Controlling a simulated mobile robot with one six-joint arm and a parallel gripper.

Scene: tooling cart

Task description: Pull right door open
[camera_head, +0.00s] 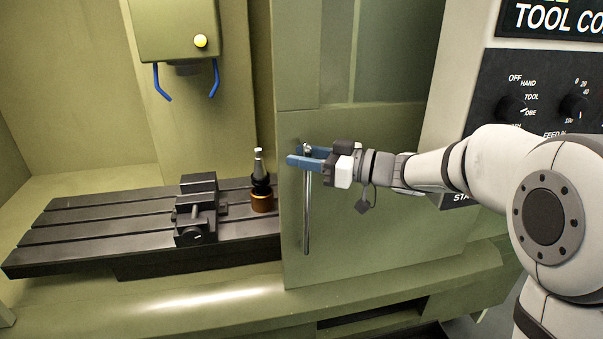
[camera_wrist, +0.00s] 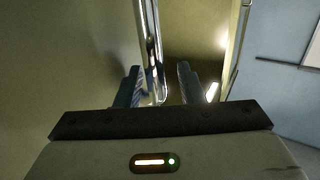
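The right door (camera_head: 350,235) is an olive-green panel standing right of the machine's opening. A vertical chrome bar handle (camera_head: 306,215) is mounted near its left edge. My gripper (camera_head: 299,156) reaches in from the right at the upper end of the handle, its blue fingers on either side of the bar. In the wrist view the handle (camera_wrist: 150,50) runs down between the two fingers (camera_wrist: 158,88), closer to the left one, with a visible gap to the right one. The fingers are apart and not closed on the bar.
Inside the opening are a slotted black table (camera_head: 110,225), a vise (camera_head: 196,210) and a tool holder on an orange-brown base (camera_head: 262,202). A spindle head with blue nozzles (camera_head: 180,30) hangs above. A control panel (camera_head: 540,90) stands at the right, behind my arm.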

